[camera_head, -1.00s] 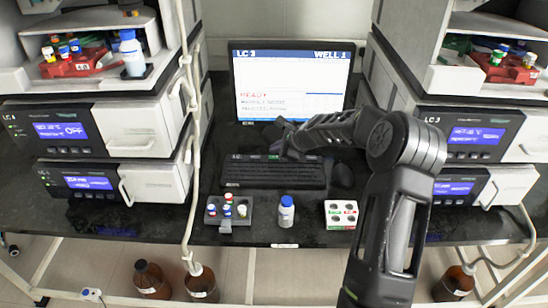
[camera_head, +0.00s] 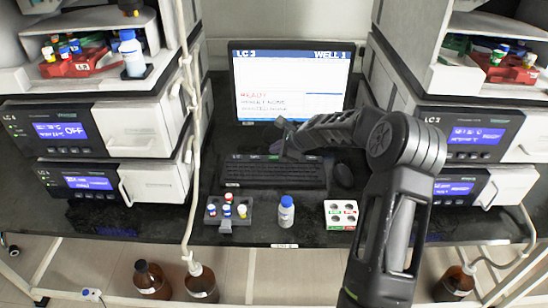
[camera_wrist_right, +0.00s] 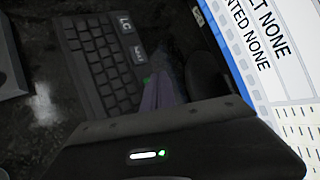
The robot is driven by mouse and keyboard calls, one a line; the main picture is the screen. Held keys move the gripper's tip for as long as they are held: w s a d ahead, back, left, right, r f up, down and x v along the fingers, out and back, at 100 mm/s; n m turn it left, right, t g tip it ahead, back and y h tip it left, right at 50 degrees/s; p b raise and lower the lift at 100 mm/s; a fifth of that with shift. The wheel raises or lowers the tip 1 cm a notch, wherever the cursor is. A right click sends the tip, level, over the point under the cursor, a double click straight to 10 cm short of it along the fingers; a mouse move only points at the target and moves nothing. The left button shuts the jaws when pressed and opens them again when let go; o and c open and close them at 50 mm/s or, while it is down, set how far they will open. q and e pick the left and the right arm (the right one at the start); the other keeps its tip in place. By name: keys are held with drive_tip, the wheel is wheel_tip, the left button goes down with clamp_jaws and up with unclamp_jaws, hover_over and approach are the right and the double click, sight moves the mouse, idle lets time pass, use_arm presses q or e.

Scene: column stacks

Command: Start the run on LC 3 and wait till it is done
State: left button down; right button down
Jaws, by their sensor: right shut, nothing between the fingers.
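The monitor (camera_head: 290,75) in the head view reads LC 3 and WELL 1, with READY in red and smaller lines below. The black keyboard (camera_head: 270,174) lies in front of it. In the wrist view the keyboard (camera_wrist_right: 97,62) shows a key marked LC and a small green patch at its edge. My right gripper (camera_head: 277,147) is shut and empty, over the keyboard's back edge. In the wrist view its fingertips (camera_wrist_right: 153,90) are close beside the green patch; I cannot tell whether they touch. My left gripper is out of view.
A mouse (camera_head: 343,176) lies right of the keyboard. In front stand a grey vial rack (camera_head: 228,213), a blue-capped bottle (camera_head: 286,212) and a white-red block (camera_head: 341,215). Another instrument stack (camera_head: 95,135) rises at left. A pale cable (camera_head: 193,150) hangs beside it.

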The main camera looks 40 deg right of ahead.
sight(276, 159)
drive_tip(key=shift+f, duration=0.1)
drive_tip(key=shift+f+b, duration=0.3)
drive_tip(key=shift+b, duration=0.1)
drive_tip(key=shift+f+b, duration=0.4)
drive_tip(key=shift+f, duration=0.05)
idle(0.7)
drive_tip(key=shift+r, duration=0.1)
drive_tip(key=shift+r+p, duration=0.7)
drive_tip(key=shift+r, duration=0.05)
drive_tip(key=shift+r, duration=0.1)
drive_tip(key=shift+r+p, duration=2.05)
drive_tip(key=shift+r, duration=0.4)
idle(2.9)
